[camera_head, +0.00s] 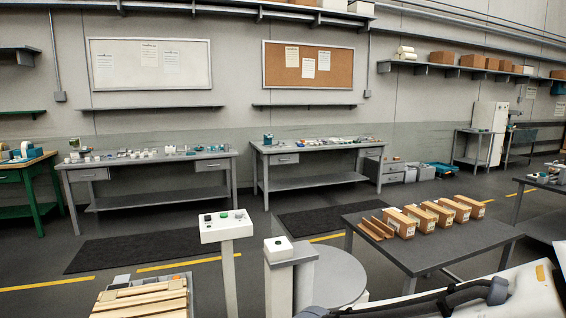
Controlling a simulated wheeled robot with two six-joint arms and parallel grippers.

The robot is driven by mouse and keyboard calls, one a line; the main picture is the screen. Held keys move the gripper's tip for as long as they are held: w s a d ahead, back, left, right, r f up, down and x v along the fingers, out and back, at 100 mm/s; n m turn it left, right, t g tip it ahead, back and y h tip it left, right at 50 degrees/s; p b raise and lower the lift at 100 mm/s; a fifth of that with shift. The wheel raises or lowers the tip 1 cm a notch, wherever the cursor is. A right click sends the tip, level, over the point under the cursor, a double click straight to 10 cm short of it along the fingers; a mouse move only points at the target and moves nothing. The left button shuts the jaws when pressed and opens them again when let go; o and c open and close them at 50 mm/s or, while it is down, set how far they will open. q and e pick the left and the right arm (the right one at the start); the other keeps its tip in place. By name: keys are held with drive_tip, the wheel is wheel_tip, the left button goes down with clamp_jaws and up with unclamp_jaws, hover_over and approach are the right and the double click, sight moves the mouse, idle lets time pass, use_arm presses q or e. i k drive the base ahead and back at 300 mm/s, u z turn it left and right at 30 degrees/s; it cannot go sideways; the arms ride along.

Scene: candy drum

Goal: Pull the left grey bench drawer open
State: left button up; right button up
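The left grey bench (150,160) stands against the back wall, far across the room. It has a grey drawer (88,174) under its left end and another drawer (212,165) under its right end. Both fronts look closed at this distance. A second grey bench (320,147) to its right has a drawer (284,159) under its left end, which also looks closed. Neither of my grippers shows in this view, so I cannot see what they hold.
Dark floor mats (140,250) lie before the benches. A white control pedestal (227,227) and a post with a white box (279,249) stand in the near middle. A green bench (28,160) is far left.

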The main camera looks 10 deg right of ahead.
sight(291, 157)
drive_tip(key=u, duration=1.75)
drive_tip(key=i, duration=5.15)
drive_tip(key=z, duration=2.25)
drive_tip(key=i, duration=3.9)
